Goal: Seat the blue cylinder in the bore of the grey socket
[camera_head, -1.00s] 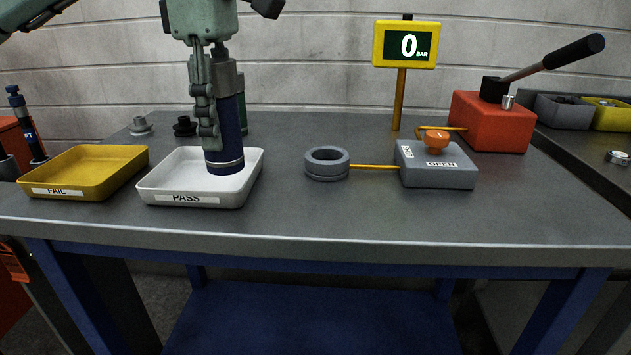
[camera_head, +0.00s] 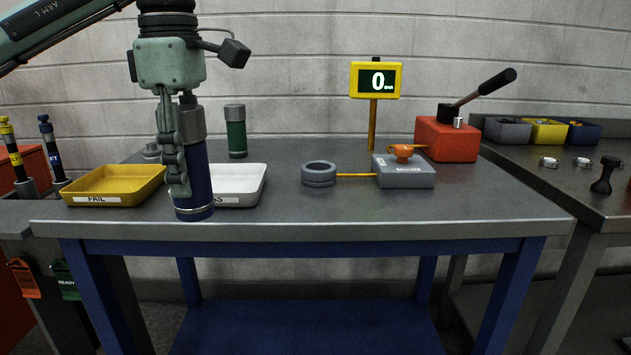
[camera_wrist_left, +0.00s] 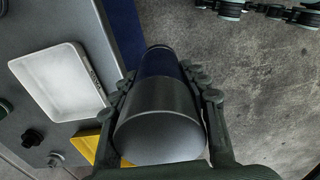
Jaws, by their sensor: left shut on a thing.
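My left gripper (camera_head: 176,150) is shut on the blue cylinder (camera_head: 197,178), which hangs upright with its grey cap up. It is in front of the white PASS tray, near the table's front edge. In the left wrist view the fingers close around the cylinder's grey end (camera_wrist_left: 160,115), with its blue body beyond. The grey socket (camera_head: 319,172) is a ring with an open bore, standing on the table to the right of the cylinder. An orange line joins it to a grey valve box (camera_head: 405,176). My right gripper is not in view.
The yellow FAIL tray (camera_head: 112,198) and white PASS tray (camera_head: 246,186) lie at left. A green cylinder (camera_head: 236,138) stands behind. A gauge (camera_head: 376,80) reading 0 and a red hand pump (camera_head: 446,139) are at the back right. The table between cylinder and socket is clear.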

